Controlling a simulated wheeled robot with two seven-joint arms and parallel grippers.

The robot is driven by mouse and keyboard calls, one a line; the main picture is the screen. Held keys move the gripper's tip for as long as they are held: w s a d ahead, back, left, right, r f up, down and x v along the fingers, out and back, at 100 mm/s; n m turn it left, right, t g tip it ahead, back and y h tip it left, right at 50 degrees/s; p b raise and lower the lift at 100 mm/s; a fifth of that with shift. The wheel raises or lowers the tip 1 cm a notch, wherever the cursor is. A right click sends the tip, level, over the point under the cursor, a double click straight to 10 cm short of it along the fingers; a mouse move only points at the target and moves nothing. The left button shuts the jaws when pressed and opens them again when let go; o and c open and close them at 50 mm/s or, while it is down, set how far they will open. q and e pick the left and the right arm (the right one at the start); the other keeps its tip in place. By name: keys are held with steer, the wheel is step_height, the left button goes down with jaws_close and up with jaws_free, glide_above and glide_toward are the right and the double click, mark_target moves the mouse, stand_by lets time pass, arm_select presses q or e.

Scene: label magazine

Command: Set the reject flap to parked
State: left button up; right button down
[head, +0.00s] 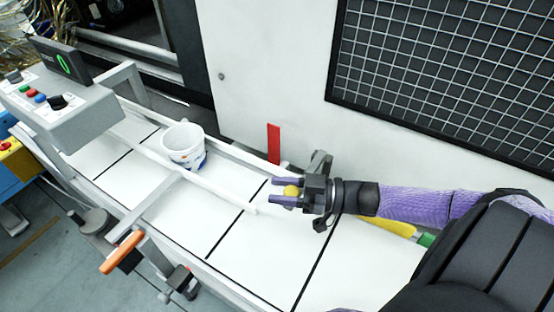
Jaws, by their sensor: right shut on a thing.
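My right gripper (278,192) reaches in from the right over the white belt, its fingers pointing left. A slim white bar (222,192) runs slantwise above the belt and ends just left of the fingertips. I cannot tell for sure which part is the reject flap. An upright red plate (273,143) stands at the belt's far edge behind the gripper. My left gripper is not in view.
A white tub (183,146) stands on the belt (205,210) at the left. A grey control box (62,113) with coloured buttons and an orange handle (122,252) are on the near left side. A yellow piece (385,226) with a green end lies beneath my right arm.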

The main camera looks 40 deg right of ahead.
stand_by(0.3)
steer(key=c, duration=0.7)
jaws_free()
steer(key=o, duration=0.4)
steer(key=shift+s, duration=0.15)
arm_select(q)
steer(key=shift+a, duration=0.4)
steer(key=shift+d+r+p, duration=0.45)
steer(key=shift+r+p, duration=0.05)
arm_select(e)
steer(key=v, duration=1)
